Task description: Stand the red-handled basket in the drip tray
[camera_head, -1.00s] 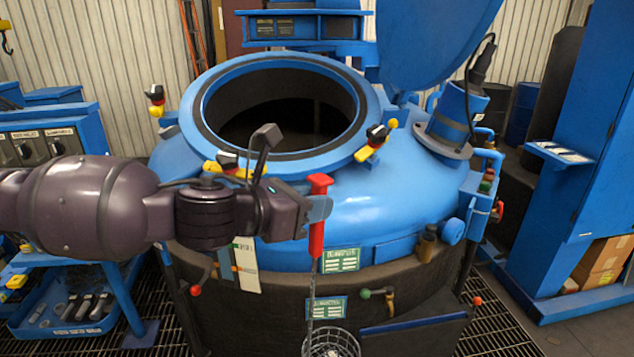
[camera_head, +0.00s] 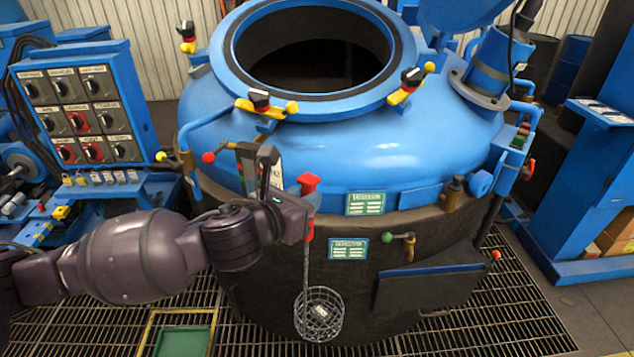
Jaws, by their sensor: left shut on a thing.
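My left gripper (camera_head: 307,208) is shut on the red handle (camera_head: 309,183) of the basket, with red showing above and below the jaws. A thin rod runs down from the handle to the round wire basket (camera_head: 319,314). The basket hangs upright in front of the dark lower wall of the furnace, with a small light-coloured thing inside. At the bottom edge, left of the basket, a green surface in a yellow frame (camera_head: 183,341) lies at floor level, partly cut off; it may be the drip tray, but I cannot tell. My right gripper is out of view.
The blue furnace (camera_head: 430,150) with its open round mouth stands just behind the basket. A dark sloped shelf (camera_head: 430,285) juts out at the basket's right. A control panel (camera_head: 85,105) stands at left. Floor grating (camera_head: 270,345) lies below.

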